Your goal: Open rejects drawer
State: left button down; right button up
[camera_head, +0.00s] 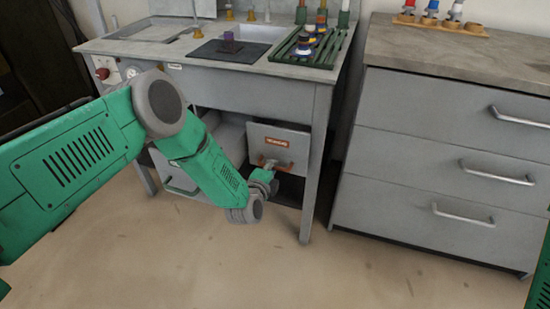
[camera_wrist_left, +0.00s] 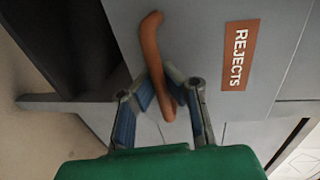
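The rejects drawer (camera_head: 257,134) is a grey front under the workbench, with an orange-brown label and a bar handle. In the left wrist view the label (camera_wrist_left: 239,56) reads REJECTS, and the orange-brown handle (camera_wrist_left: 151,45) runs between my fingers. My left gripper (camera_head: 268,170) is at the handle in the head view. In the left wrist view its fingertips (camera_wrist_left: 160,76) close in on both sides of the handle and appear to touch it. I cannot tell whether the drawer front stands out from its frame. My right gripper is not in view.
The grey workbench (camera_head: 250,85) carries a green rack (camera_head: 308,47), a dark mat and small coloured parts. Its leg (camera_head: 312,180) stands just right of the drawer. A grey cabinet (camera_head: 430,120) with three handled drawers stands to the right. The floor (camera_head: 330,270) in front is clear.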

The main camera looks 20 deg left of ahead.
pick_arm(q)
jog(key=s+a+p, duration=0.1)
jog(key=s+p, duration=0.3)
jog(key=s, duration=0.2)
jog(key=shift+s+a, duration=0.15)
jog(key=shift+s, duration=0.2)
jog(key=shift+f, duration=0.1)
jog(key=c, duration=2.2)
grip_release()
jog(key=o, duration=0.6)
jog(key=v, duration=1.2)
